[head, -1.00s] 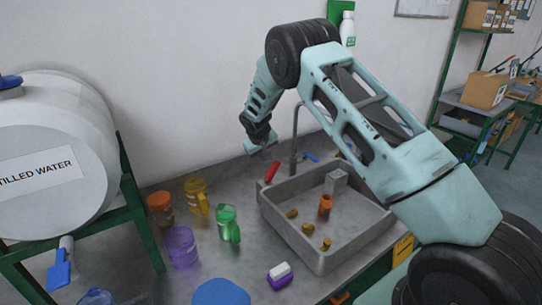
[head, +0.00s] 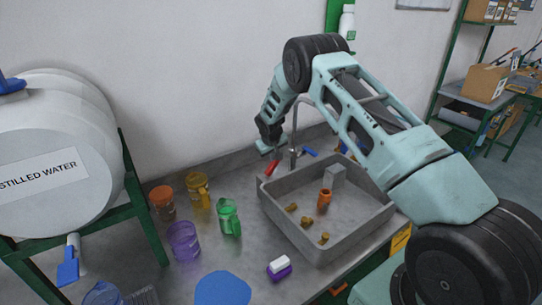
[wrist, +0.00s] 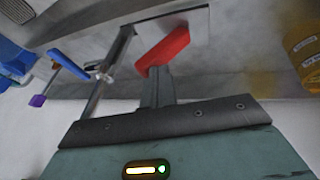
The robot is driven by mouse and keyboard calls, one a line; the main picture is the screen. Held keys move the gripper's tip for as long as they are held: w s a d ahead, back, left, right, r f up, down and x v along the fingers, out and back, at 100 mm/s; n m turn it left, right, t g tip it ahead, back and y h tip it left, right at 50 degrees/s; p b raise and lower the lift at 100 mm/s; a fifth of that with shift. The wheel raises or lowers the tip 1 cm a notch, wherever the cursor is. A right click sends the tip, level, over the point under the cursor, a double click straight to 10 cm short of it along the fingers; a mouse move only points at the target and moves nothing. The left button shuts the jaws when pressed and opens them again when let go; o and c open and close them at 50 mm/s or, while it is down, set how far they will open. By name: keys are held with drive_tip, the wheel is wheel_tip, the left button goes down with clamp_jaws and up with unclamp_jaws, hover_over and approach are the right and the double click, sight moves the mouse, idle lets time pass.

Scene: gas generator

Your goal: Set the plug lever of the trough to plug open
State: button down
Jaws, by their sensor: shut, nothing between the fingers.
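The grey trough (head: 290,229) is a square basin on the bench, with a grey tap (head: 293,135) behind it. A red lever (head: 271,168) stands at its back left, and a blue lever (head: 310,152) lies right of the tap. In the wrist view the red lever (wrist: 163,48) is just beyond my fingers, and the blue lever (wrist: 68,65) is left of the tap pipe. A small purple tip (wrist: 38,100) shows there too. I cannot tell which is the plug lever. My gripper (head: 268,148) is shut and empty, close above the red lever; contact is unclear.
An orange cylinder (head: 325,198) and several small brown pieces lie in the trough. Orange, yellow, green and purple jars (head: 183,241) stand left of it. A white distilled water tank (head: 45,150) is at far left. The wall is close behind my gripper.

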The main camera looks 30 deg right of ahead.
drive_tip(key=shift+d+y, duration=0.3)
drive_tip(key=shift+d, duration=0.2)
drive_tip(key=shift+w+d+f+b, duration=0.1)
drive_tip(key=shift+d+f+b, duration=0.15)
drive_tip(key=shift+b, duration=0.45)
drive_tip(key=shift+d+f+b, duration=0.1)
drive_tip(key=shift+b, duration=0.2)
drive_tip(key=shift+d, duration=0.1)
drive_tip(key=shift+r, duration=0.2)
